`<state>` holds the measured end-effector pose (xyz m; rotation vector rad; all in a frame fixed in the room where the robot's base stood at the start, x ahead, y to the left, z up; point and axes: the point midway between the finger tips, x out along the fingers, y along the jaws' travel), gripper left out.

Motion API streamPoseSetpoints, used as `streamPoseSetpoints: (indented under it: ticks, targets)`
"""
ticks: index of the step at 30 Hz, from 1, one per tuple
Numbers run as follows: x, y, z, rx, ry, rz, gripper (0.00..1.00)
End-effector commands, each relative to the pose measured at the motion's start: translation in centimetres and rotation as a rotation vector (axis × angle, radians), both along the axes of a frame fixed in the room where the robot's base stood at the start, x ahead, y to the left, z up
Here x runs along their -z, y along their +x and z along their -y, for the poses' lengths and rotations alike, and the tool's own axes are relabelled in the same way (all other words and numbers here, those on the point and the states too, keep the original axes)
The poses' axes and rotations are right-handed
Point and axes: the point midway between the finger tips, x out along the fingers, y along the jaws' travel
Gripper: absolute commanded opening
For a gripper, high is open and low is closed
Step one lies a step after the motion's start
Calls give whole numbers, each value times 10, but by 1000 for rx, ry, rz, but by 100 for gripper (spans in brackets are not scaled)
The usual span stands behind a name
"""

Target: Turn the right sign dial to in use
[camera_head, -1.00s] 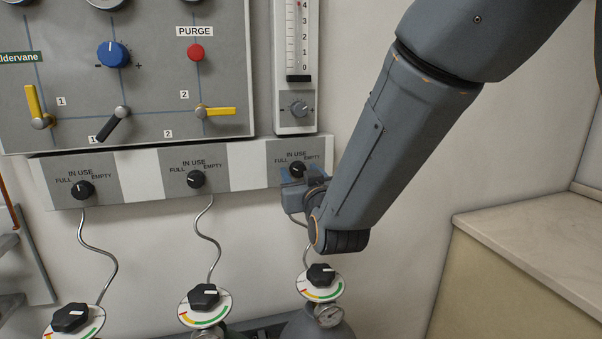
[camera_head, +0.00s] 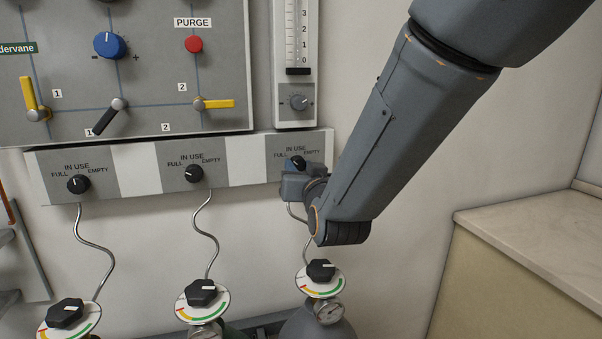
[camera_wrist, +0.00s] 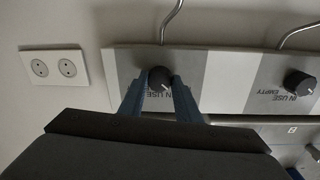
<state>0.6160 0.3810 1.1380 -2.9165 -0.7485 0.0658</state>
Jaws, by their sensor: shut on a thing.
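The right sign dial (camera_head: 298,162) is a small black knob with a white mark, on the grey plate at the right end of the sign strip. IN USE, FULL and EMPTY are printed around it. My gripper (camera_head: 296,171) comes from below right and covers part of the plate. In the wrist view, the blue fingers of my gripper (camera_wrist: 159,82) sit on both sides of the right dial (camera_wrist: 160,74), shut on it. Its white mark shows at the knob's lower right there, towards the lettering. The lettering is partly hidden by the fingers, so the exact setting is hard to read.
The middle sign dial (camera_head: 194,174) and left sign dial (camera_head: 79,184) sit on the same strip. A flow meter (camera_head: 297,65) and valve panel (camera_head: 130,70) are above. Bottle valves (camera_head: 321,271) and hoses are below. A counter (camera_head: 530,230) stands at the right.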

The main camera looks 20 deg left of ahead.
Motion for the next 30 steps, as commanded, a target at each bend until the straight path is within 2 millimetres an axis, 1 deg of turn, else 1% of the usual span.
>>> streamPoseSetpoints:
  ticks: [18, 24, 30]
  targets:
    - [1, 1, 1, -1, 482, -291, 8]
    - [0, 1, 1, 0, 600, -365, 8]
    - [-1, 1, 1, 0, 676, -411, 8]
